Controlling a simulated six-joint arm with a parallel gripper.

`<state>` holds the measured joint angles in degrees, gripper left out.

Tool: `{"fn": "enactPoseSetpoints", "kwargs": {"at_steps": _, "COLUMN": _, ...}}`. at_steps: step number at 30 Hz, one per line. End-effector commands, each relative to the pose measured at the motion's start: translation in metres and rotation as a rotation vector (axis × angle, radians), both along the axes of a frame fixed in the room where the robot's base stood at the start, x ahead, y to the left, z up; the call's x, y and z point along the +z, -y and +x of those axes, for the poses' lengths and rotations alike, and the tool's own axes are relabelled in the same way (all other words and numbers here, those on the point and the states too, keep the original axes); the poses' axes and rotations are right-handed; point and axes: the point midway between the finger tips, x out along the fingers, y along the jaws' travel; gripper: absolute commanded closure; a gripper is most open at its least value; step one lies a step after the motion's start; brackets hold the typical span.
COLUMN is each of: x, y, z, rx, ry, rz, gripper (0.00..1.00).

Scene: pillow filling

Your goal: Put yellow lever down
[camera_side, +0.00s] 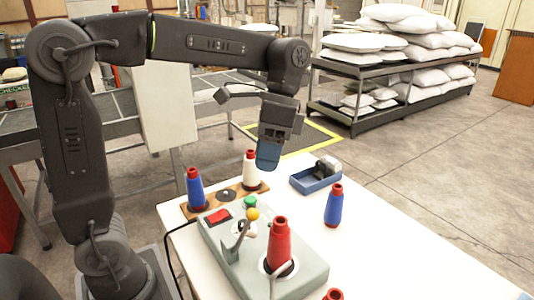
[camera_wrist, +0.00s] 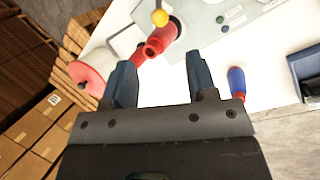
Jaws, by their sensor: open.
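The yellow lever is a thin grey rod with a round yellow knob (camera_side: 252,214), standing tilted upward on a grey-green control box (camera_side: 312,277). In the wrist view the yellow knob (camera_wrist: 160,17) is near the top edge, beyond my fingertips. My gripper (camera_side: 268,158) hangs above the table, behind and above the lever, and does not touch it. In the wrist view my gripper (camera_wrist: 162,80) has its two blue fingers apart, with only white table between them.
A red spool (camera_side: 280,245) stands on the box close to the lever. A red button (camera_side: 216,215) and green button (camera_side: 249,201) are nearby. Blue spools (camera_side: 195,190) (camera_side: 334,207), a white spool (camera_side: 251,172) and a blue tray (camera_side: 316,180) surround it.

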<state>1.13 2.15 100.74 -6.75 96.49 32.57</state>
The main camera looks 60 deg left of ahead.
Motion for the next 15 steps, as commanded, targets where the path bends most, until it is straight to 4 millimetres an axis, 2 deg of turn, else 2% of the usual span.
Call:
{"fn": "enactPoseSetpoints", "kwargs": {"at_steps": 4, "x": 0.0, "y": 0.0, "z": 0.0, "rx": 0.0, "ry": 0.0, "rz": 0.0, "gripper": 0.48}}
{"fn": "enactPoseSetpoints", "kwargs": {"at_steps": 8, "x": -0.001, "y": 0.004, "z": -0.002, "rx": -0.026, "ry": -0.002, "rz": 0.01, "gripper": 0.59}}
{"fn": "enactPoseSetpoints", "kwargs": {"at_steps": 11, "x": -0.006, "y": 0.017, "z": -0.01, "rx": -0.13, "ry": -0.007, "rz": 0.049, "gripper": 0.69}}
{"fn": "enactPoseSetpoints", "kwargs": {"at_steps": 15, "x": -0.016, "y": 0.047, "z": -0.033, "rx": -0.421, "ry": -0.01, "rz": 0.166, "gripper": 0.82}}
